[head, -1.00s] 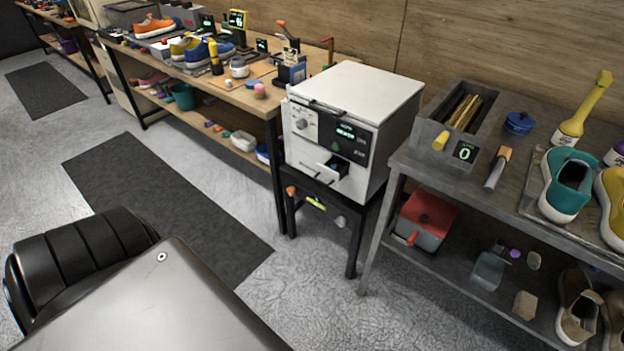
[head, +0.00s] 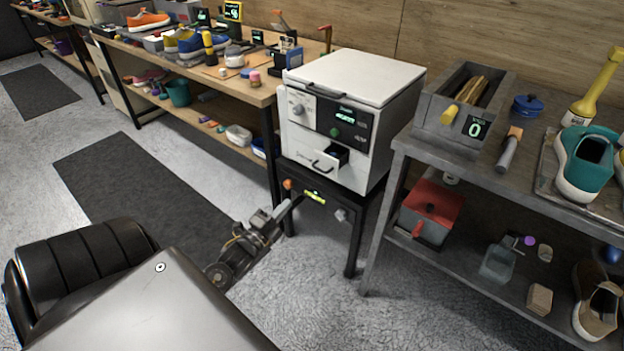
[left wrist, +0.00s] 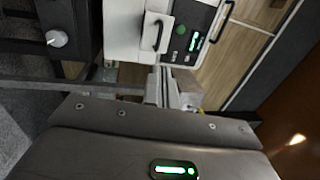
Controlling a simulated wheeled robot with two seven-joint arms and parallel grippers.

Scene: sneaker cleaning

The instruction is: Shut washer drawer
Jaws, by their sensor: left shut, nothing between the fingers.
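The washer (head: 355,85) is a white box with a dark control panel on a black stand. Its small drawer (head: 326,162) is pulled partly out at the lower front, with a dark handle and a dark inside. My left gripper (head: 296,203) is shut and empty, below and a little left of the drawer, close to the stand and apart from the drawer. In the left wrist view the fingers (left wrist: 162,78) point toward the washer front, and the drawer's white front and dark handle (left wrist: 158,35) show just beyond them. My right gripper is out of view.
The black stand (head: 350,235) has a lit yellow label and knobs. A long wooden bench (head: 262,95) with shoes stands left, and a grey table (head: 480,178) with a tool box and shoes stands right. The floor in front is clear.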

